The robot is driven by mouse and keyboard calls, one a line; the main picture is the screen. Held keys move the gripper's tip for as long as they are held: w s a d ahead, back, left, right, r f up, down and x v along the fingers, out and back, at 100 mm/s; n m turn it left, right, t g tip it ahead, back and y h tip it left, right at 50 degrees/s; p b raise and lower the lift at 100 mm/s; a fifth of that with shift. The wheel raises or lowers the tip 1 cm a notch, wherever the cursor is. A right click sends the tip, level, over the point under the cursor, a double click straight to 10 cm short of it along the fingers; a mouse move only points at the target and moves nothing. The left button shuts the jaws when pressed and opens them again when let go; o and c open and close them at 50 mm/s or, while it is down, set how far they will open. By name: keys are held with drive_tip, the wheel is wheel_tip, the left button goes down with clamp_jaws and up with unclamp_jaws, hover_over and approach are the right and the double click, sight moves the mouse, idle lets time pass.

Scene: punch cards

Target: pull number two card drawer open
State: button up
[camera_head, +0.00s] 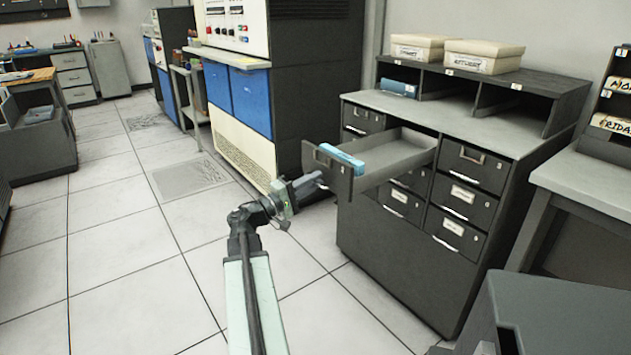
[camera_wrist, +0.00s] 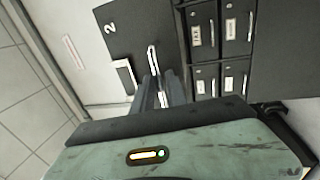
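The number two card drawer (camera_head: 395,160) is in the cabinet's top row and stands pulled well out in the head view. Its dark front (camera_head: 318,163) faces my gripper. In the wrist view the front (camera_wrist: 130,45) shows a white 2, turned sideways. A light blue block (camera_head: 338,154) is at the drawer's front end. My gripper (camera_head: 312,182) is at the drawer front; in the wrist view its fingers (camera_wrist: 161,92) are close together around the light handle bar (camera_wrist: 152,58). The fingertips' contact is partly hidden.
The grey cabinet (camera_head: 385,255) has several other shut drawers, with a shelf unit (camera_head: 480,80) and boxes on top. A blue-panelled machine (camera_head: 250,100) stands behind. A grey table (camera_head: 590,185) is at the right. The tiled floor (camera_head: 130,260) at the left is clear.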

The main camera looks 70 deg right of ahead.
drive_tip(key=b+v, duration=0.1)
drive_tip(key=v, duration=0.7)
